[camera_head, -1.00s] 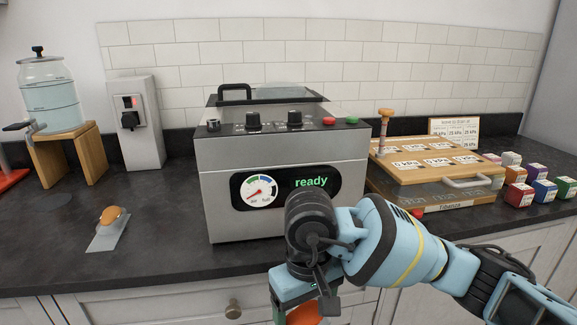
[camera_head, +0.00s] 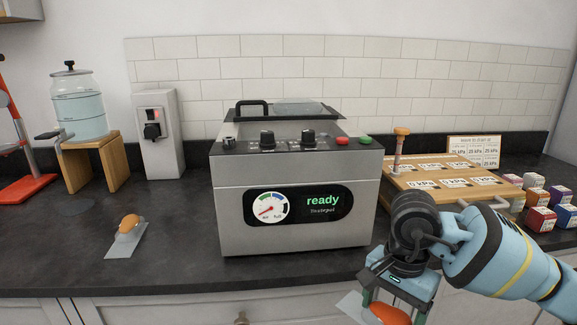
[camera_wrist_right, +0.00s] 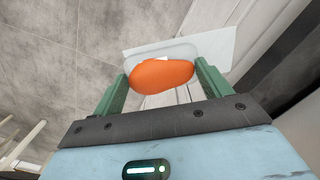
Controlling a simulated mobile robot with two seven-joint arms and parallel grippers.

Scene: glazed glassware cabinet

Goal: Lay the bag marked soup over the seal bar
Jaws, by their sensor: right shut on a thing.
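My right gripper (camera_head: 393,304) is shut on a clear bag with an orange filling (camera_head: 390,314), low in front of the counter's edge. In the right wrist view the orange bulge (camera_wrist_right: 161,76) sits between the two green fingers, and the bag's flat clear part (camera_wrist_right: 205,45) sticks out beyond them. No marking on this bag can be read. A second clear bag with an orange filling (camera_head: 126,238) lies on the counter at left. The steel sealing machine (camera_head: 240,215) stands mid-counter, its display reading "ready". Its seal bar is not visible. My left gripper is not in view.
A wooden board with pressure cards (camera_head: 440,172) and several small coloured boxes (camera_head: 545,205) are at right. The counter left of the machine is mostly clear.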

